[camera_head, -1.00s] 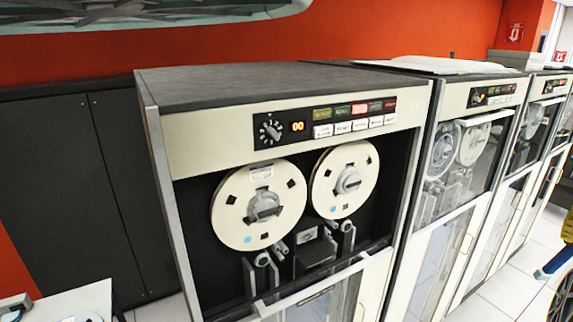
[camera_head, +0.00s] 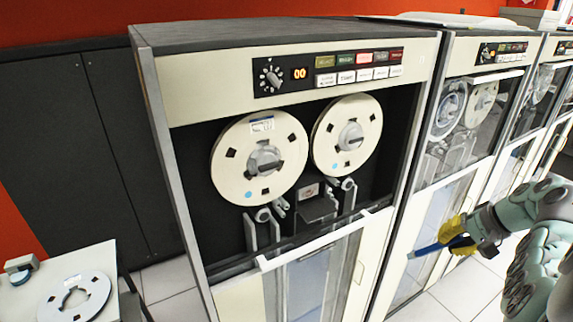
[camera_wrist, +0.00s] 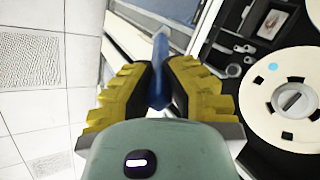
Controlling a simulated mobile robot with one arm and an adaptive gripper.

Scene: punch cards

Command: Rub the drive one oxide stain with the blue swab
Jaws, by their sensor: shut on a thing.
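My gripper (camera_head: 452,238), with yellow fingers, is at the right of the head view, in front of the second tape drive's lower door. It is shut on the blue swab (camera_head: 427,249), which points left toward the nearest drive. In the wrist view the swab (camera_wrist: 160,60) sits between the two yellow fingers and points away from the camera. The nearest tape drive (camera_head: 204,99) stands upright with two cream reels and an open front. Its head area (camera_head: 318,207), below and between the reels, is apart from the swab. I cannot make out the oxide stain.
A glass door (camera_head: 318,275) with a pale top edge covers the nearest drive's lower part. More drives (camera_head: 458,160) stand in a row to the right. A side table (camera_head: 95,258) at lower left holds a loose reel (camera_head: 50,303) and a small grey-blue object (camera_head: 20,267).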

